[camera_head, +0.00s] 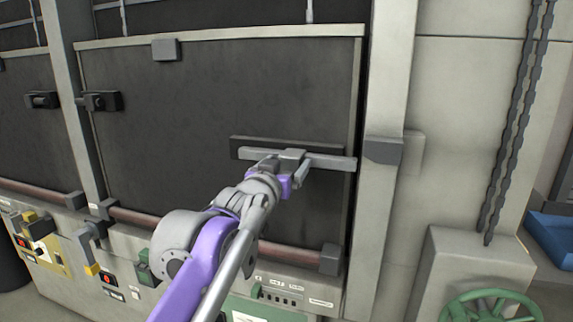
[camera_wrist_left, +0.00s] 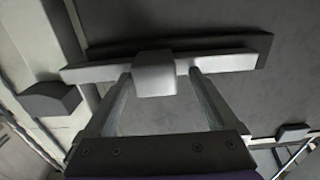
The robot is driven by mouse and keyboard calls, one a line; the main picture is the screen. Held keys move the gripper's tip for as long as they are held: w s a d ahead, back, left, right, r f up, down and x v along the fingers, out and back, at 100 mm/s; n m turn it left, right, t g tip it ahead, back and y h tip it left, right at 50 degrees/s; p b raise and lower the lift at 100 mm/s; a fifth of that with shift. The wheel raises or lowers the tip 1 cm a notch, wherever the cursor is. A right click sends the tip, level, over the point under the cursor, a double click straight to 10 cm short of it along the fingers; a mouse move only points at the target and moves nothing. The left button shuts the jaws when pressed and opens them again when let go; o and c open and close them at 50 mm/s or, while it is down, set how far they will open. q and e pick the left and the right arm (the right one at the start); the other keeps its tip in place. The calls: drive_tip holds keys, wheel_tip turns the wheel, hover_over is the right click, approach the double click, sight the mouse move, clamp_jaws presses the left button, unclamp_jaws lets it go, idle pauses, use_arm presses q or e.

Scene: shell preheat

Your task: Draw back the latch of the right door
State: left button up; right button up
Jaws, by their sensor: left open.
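The right door (camera_head: 200,100) is a large dark panel in a pale frame. Its latch is a grey bar (camera_head: 328,162) lying across a dark backing plate (camera_head: 250,142), with a block-shaped handle (camera_wrist_left: 155,76) at its middle. The bar's right end reaches the door's edge beside a grey keeper (camera_head: 383,150) on the post; I cannot tell whether it enters it. My left gripper (camera_head: 285,168) is at the handle. In the left wrist view its open fingers (camera_wrist_left: 161,78) stand one on each side of the handle; contact is unclear. My right gripper is out of view.
A reddish-brown rail (camera_head: 230,240) runs along the door's bottom. Below are levers and a control panel (camera_head: 290,290). A green handwheel (camera_head: 490,306) and hanging chains (camera_head: 510,140) are on the right. Another small latch (camera_head: 98,101) is at the door's left edge.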

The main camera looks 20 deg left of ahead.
use_arm(q)
drive_tip(key=shift+s+d, duration=0.1)
drive_tip(key=s+b, duration=0.1)
drive_tip(key=s, duration=0.9)
drive_tip(key=shift+s+a, duration=0.25)
drive_tip(key=shift+s, duration=0.05)
drive_tip(key=s+a+f+n+g+y, duration=0.1)
drive_tip(key=s+f+g, duration=0.2)
drive_tip(key=f, duration=0.9)
drive_tip(key=s+a+f+g+y, duration=0.1)
drive_tip(key=s+f+g, duration=0.25)
drive_tip(key=f, duration=0.85)
drive_tip(key=s+d+f+g, duration=0.1)
drive_tip(key=s+f+g, duration=0.2)
drive_tip(key=s+f, duration=0.5)
drive_tip(key=s+d+f+g+h+p, duration=0.1)
drive_tip(key=s+f+g, duration=0.2)
drive_tip(key=s+f, duration=0.4)
wheel_tip(320, 180, down, 5)
drive_tip(key=shift+s+f+m+p, duration=0.1)
drive_tip(key=shift+s+m+p, duration=0.2)
drive_tip(key=shift+s, duration=0.1)
